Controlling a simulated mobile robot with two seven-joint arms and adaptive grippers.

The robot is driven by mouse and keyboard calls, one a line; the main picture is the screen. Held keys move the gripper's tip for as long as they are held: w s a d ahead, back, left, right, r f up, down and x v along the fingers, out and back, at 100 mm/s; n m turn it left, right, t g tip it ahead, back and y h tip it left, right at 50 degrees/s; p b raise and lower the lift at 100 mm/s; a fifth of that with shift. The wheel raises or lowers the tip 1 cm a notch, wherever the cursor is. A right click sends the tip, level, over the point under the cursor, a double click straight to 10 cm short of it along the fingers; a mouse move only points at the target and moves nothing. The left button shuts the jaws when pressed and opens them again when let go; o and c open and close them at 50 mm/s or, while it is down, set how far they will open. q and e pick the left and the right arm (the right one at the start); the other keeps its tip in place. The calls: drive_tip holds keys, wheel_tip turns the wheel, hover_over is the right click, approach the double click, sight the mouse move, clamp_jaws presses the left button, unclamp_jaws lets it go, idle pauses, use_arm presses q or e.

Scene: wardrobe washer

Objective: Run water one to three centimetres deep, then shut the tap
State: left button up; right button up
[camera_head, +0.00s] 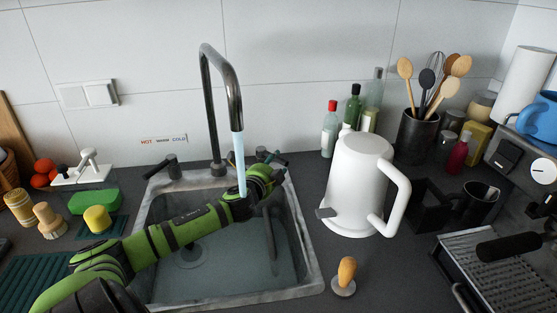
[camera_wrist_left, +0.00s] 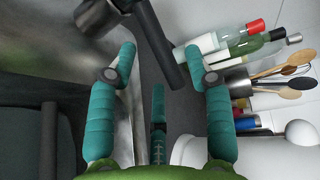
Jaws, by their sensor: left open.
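The tall dark tap (camera_head: 207,95) stands behind the metal sink (camera_head: 310,250), and a pale blue stream of water (camera_head: 239,160) runs from its spout. The basin has a bluish tint and its drain shows; I cannot tell the water's depth. A dark left tap handle (camera_head: 173,168) is by the sink's back left corner. My left gripper (camera_head: 272,165) reaches across the sink to its back right corner and hides much of the right handle there. In the left wrist view my open gripper (camera_wrist_left: 160,55) has a dark lever (camera_wrist_left: 165,50) between its fingertips; contact is unclear.
A white kettle (camera_head: 357,180) stands close to the sink's right, with bottles (camera_head: 330,125) and a utensil pot (camera_head: 415,137) behind. A wooden-handled tamper (camera_head: 345,278) is at front right. A HOT-WARM-COLD label (camera_head: 163,140) is on the wall.

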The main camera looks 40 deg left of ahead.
sight(278, 162)
use_arm(q)
drive_tip(key=shift+x, duration=1.7)
use_arm(e)
drive_tip(key=w, duration=0.2)
drive_tip(key=shift+w+r, duration=0.25)
drive_tip(key=shift+w, duration=0.05)
use_arm(q)
clamp_jaws()
use_arm(e)
drive_tip(key=shift+s, duration=0.45)
